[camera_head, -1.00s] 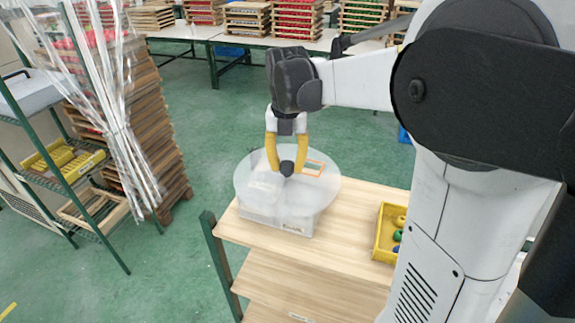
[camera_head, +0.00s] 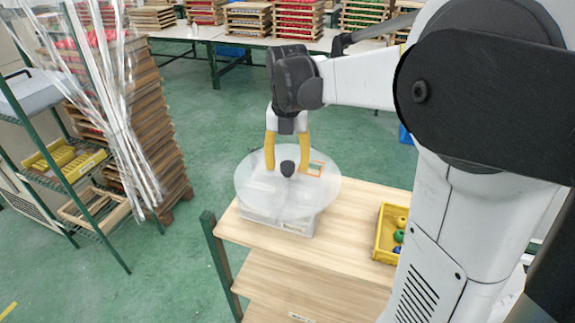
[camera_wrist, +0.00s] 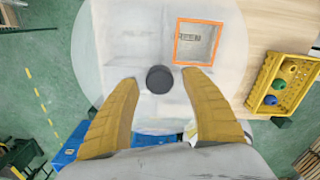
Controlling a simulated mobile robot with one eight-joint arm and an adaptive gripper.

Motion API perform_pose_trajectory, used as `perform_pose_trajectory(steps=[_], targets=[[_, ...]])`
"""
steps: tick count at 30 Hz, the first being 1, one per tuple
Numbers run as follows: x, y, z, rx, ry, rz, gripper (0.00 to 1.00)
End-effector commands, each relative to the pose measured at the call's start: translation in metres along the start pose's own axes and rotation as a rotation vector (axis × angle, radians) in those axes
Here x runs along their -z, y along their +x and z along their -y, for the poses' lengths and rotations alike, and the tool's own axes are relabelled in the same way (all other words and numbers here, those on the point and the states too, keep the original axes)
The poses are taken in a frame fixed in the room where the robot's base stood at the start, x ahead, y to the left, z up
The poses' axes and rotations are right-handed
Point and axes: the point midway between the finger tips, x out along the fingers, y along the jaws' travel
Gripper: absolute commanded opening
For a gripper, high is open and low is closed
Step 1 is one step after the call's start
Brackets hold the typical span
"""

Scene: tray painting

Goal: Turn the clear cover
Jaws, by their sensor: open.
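The clear cover (camera_head: 255,186) is a round, see-through disc with a dark knob (camera_head: 288,168) at its middle. It lies on a pale box (camera_head: 290,226) on the wooden table. An orange square outline (camera_head: 317,168) shows on the cover, right of the knob; in the wrist view the orange square (camera_wrist: 198,66) is at the upper right of the knob (camera_wrist: 159,79). My gripper (camera_head: 287,168) points down over the cover with its yellow fingers apart on either side of the knob. In the wrist view both fingertips (camera_wrist: 161,76) stand clear of the knob.
A yellow crate (camera_head: 378,249) with coloured pieces stands on the table (camera_head: 345,215) to the right. A green-framed shelf (camera_head: 100,215) and stacked wooden trays (camera_head: 165,150) stand at the left, with hanging clear strips. Green floor is free behind the table.

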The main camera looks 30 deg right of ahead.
Motion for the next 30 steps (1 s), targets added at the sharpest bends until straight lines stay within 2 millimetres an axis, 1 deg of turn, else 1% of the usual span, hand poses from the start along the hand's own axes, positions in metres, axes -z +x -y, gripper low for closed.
perform_pose_trajectory(steps=[5, 9, 12, 15, 18, 21, 30], targets=[[0.001, -0.029, 0.000, 0.000, 0.000, 0.000, 0.55], [0.001, -0.061, 0.000, 0.000, 0.000, 0.000, 0.55], [0.001, -0.083, 0.000, 0.000, 0.000, 0.000, 0.55], [0.000, -0.099, 0.000, 0.000, 0.000, 0.000, 0.55], [0.000, -0.110, 0.000, 0.000, 0.000, 0.000, 0.55], [0.001, -0.116, 0.000, 0.000, 0.000, 0.000, 0.55], [0.001, -0.116, 0.000, 0.000, 0.000, 0.000, 0.55]])
